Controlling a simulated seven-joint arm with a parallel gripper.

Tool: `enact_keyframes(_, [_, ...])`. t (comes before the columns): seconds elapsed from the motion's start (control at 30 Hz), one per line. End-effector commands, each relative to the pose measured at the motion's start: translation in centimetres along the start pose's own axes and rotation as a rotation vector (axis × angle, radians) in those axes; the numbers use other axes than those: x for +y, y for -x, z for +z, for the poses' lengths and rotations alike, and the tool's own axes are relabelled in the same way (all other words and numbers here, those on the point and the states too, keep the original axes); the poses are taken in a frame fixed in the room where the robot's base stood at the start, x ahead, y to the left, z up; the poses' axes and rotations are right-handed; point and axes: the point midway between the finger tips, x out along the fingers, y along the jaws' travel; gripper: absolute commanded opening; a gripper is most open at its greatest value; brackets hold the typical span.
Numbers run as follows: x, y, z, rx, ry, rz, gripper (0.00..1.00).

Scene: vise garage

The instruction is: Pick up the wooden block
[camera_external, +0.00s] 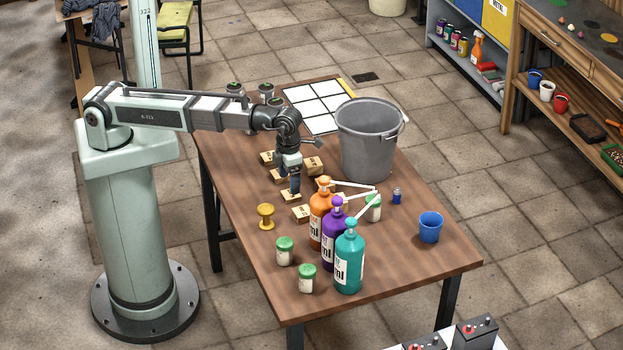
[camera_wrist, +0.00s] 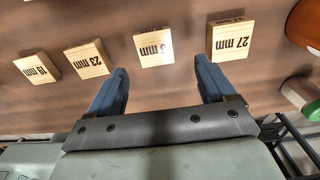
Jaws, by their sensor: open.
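Several light wooden blocks with printed mm labels lie on the table. In the external view one wooden block (camera_external: 291,197) is right below my gripper (camera_external: 294,187), another block (camera_external: 302,214) is nearer the front, and others (camera_external: 312,165) lie behind. In the wrist view four-sided blocks stand in a row: a block whose number is partly washed out (camera_wrist: 154,48) lies ahead between my open blue fingers (camera_wrist: 161,68), the 27 mm block (camera_wrist: 230,41) is by the right fingertip, and the 23 mm block (camera_wrist: 89,60) is to the left. Nothing is gripped. Contact with any block cannot be told.
Orange (camera_external: 318,212), purple (camera_external: 334,240) and teal (camera_external: 349,262) pump bottles stand close in front of the blocks. A grey bucket (camera_external: 367,140) stands behind right. A yellow spool (camera_external: 266,217) is at the left, a blue cup (camera_external: 431,227) at the right. The front right tabletop is clear.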

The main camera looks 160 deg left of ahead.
Motion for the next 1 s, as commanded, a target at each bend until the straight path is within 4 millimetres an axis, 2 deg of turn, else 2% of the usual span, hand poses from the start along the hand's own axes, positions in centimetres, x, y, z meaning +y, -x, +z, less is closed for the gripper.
enact_keyframes(0.17, [0.2,-0.8,0.2,0.0,0.0,0.0,0.83])
enact_keyframes(0.53, [0.6,-4.7,0.6,0.0,0.0,0.0,0.83])
enact_keyframes(0.83, [0.6,-5.2,0.7,-0.001,0.001,0.0,0.83])
enact_keyframes(1.0, [0.6,-5.2,0.7,-0.001,0.001,0.0,0.68])
